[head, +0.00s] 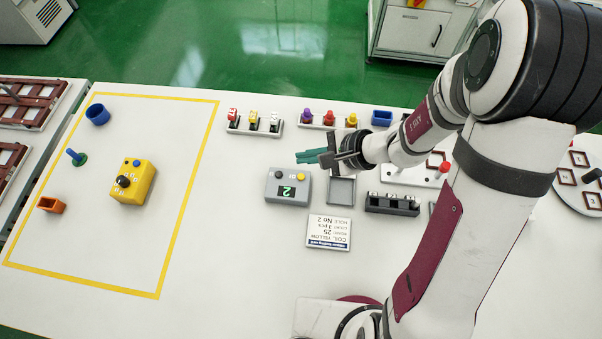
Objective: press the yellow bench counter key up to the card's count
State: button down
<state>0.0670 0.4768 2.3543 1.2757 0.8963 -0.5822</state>
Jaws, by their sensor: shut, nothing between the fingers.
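The bench counter (288,190) is a grey box with a green lit display (287,192) that looks like a 2. On its top are a yellow key (304,175) at the right and a dark key (279,172) at the left. The white card (328,232) lies in front of it, its print upside down in this view; it seems to read coil yellow, 3 pcs, No 2. My gripper (300,157) is shut and empty, its teal fingers pointing left, just behind the yellow key in the picture. I cannot tell its height above the key.
A grey tray (341,190) and a dark rack (392,204) stand right of the counter. Racks of coloured parts (255,122) and a blue bin (381,118) stand behind. A yellow box with a black knob (134,182) stands inside the yellow outline at left. Table left of the counter is clear.

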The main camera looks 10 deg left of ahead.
aim_at(301, 177)
dwell(0.6)
notch_tip(301, 177, up, 4)
jog(key=shift+f, duration=0.1)
jog(key=shift+f, duration=4.45)
jog(key=shift+f, duration=0.4)
